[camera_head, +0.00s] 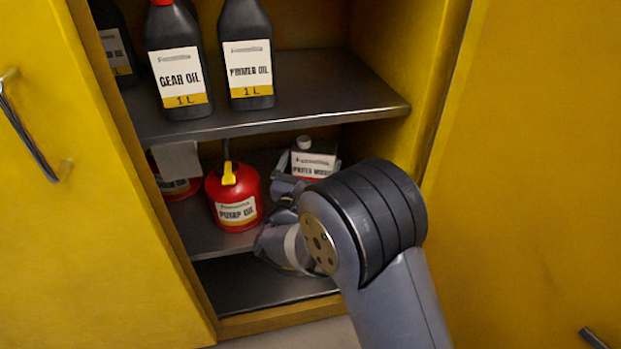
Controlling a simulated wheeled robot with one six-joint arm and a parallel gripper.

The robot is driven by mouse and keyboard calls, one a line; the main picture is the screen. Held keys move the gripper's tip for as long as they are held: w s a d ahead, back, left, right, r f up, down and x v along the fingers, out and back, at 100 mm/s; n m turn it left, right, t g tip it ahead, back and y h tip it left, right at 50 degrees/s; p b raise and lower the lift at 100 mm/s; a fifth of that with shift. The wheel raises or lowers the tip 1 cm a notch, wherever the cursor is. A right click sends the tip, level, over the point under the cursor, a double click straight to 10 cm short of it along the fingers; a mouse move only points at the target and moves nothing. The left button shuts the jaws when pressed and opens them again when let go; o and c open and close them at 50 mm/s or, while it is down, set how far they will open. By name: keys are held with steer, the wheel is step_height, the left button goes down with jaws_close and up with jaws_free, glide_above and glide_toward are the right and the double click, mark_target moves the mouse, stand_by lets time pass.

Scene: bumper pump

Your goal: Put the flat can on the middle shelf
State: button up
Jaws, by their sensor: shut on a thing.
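The flat can (313,163) has a pale cap and a white label, and it shows just beyond my gripper. Its lower part is hidden behind my arm. My gripper (285,190) is inside the cabinet at the middle shelf (215,238), partly covered by my own wrist. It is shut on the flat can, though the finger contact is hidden. The can looks upright at the level of the middle shelf. I cannot tell whether its base touches the shelf.
A red pump oil can (235,196) with a yellow spout stands left of my gripper, and another red container (178,187) is behind it. Dark oil bottles (177,60) stand on the upper shelf (300,105) above. The lower shelf (245,287) looks clear. Yellow cabinet doors flank the opening.

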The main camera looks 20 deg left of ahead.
mark_target(311, 173)
steer(key=shift+f+b, duration=0.4)
steer(key=shift+f, duration=1.1)
steer(key=o, duration=1.2)
steer(key=shift+f, duration=0.1)
steer(key=shift+o, duration=0.2)
steer(key=shift+s, duration=0.15)
steer(key=p+v, duration=0.2)
steer(key=v, duration=0.9)
steer(key=shift+s, duration=0.4)
